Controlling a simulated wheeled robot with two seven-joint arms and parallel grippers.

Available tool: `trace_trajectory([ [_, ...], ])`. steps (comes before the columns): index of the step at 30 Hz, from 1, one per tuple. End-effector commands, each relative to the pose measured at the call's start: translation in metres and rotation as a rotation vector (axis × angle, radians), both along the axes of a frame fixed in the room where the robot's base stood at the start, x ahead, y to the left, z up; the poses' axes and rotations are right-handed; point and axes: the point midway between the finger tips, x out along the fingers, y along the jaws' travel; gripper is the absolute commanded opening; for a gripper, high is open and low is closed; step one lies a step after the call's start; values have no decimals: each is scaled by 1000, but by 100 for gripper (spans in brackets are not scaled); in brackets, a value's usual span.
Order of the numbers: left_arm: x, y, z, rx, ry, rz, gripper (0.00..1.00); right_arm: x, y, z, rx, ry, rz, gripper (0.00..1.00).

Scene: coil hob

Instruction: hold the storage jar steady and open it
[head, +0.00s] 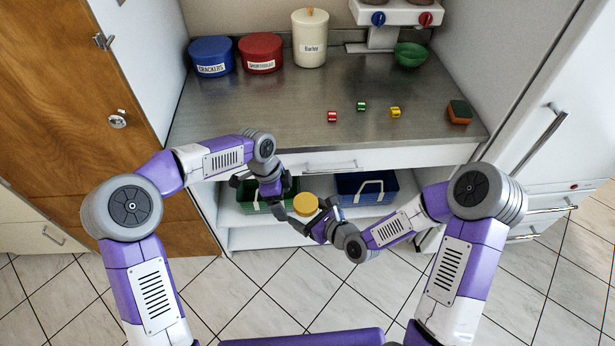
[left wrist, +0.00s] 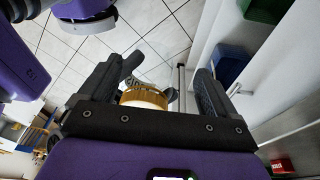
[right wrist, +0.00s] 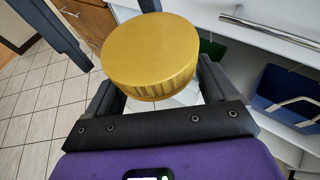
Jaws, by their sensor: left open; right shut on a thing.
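The storage jar shows mainly as its round yellow lid (head: 305,204), in front of the open shelf in the head view. My right gripper (head: 309,217) is shut on the jar below the lid and holds it up in the air. In the right wrist view the lid (right wrist: 150,52) fills the space above the fingers, and the body is mostly hidden. My left gripper (head: 281,197) is open, just left of the jar. In the left wrist view the ribbed lid (left wrist: 145,97) shows beyond the bar, between the spread fingers; I cannot tell whether they touch it.
A green basket (head: 252,197) and a blue basket (head: 350,186) stand on the shelf behind. The counter (head: 260,110) above carries several canisters, a green bowl (head: 410,54), small coloured blocks and a sponge (head: 460,111). The floor in front is clear.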

Motion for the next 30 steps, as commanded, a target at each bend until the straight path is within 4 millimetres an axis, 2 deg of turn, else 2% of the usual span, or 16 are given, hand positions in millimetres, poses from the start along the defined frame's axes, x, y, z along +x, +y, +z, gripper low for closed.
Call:
trace_trajectory([
  [1, 2, -12, 20, 23, -32, -116, 91, 0, 0, 1, 1, -2, 0, 1],
  [6, -5, -44, 70, 114, -103, -465, 91, 0, 0, 1, 1, -2, 0, 1],
  [9, -10, -58, 89, 150, -129, -592, 91, 0, 0, 1, 1, -2, 0, 1],
  [13, -14, -67, 101, 177, -144, -674, 91, 0, 0, 1, 1, -2, 0, 1],
  [17, -15, -68, 95, 185, -145, -696, 91, 0, 0, 1, 1, -2, 0, 1],
  [27, -15, -68, 43, 183, -144, -692, 91, 0, 0, 1, 1, -2, 0, 1],
  [30, -15, -68, 33, 183, -145, -691, 91, 0, 0, 1, 1, -2, 0, 1],
])
